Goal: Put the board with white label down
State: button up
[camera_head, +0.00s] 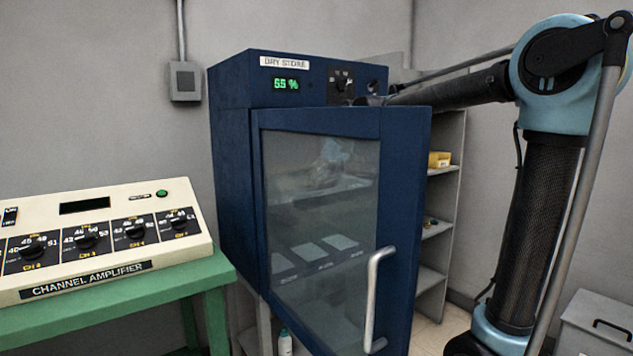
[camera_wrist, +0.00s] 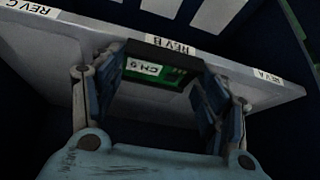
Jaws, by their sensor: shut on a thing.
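The green board with a white label (camera_wrist: 145,67) is between the fingers of my gripper (camera_wrist: 155,84) in the wrist view. The label reads roughly "CH 5". The gripper is shut on the board. The board is at the front edge of a pale shelf (camera_wrist: 55,50), by the REV B tag (camera_wrist: 170,43). I cannot tell whether it touches the shelf. In the head view my gripper is only a blurred shape behind the glass of the blue dry-store cabinet (camera_head: 228,150).
REV C (camera_wrist: 32,7) and REV A (camera_wrist: 268,77) tags flank REV B. White pads (camera_head: 310,251) show through the glass of the cabinet door (camera_head: 400,200), which stands ajar, with my arm passing behind it. A channel amplifier (camera_head: 100,235) sits on a green table (camera_head: 150,305) at left.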

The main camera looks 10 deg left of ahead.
jog(key=w+a, duration=0.2)
jog(key=a, duration=0.1)
jog(key=shift+a, duration=0.2)
jog(key=shift+w+a+f, duration=0.1)
jog(key=shift+w+f, duration=0.05)
jog(key=shift+f, duration=0.15)
jog(key=shift+f, duration=0.15)
jog(key=o, duration=1.2)
jog(key=shift+f, duration=0.1)
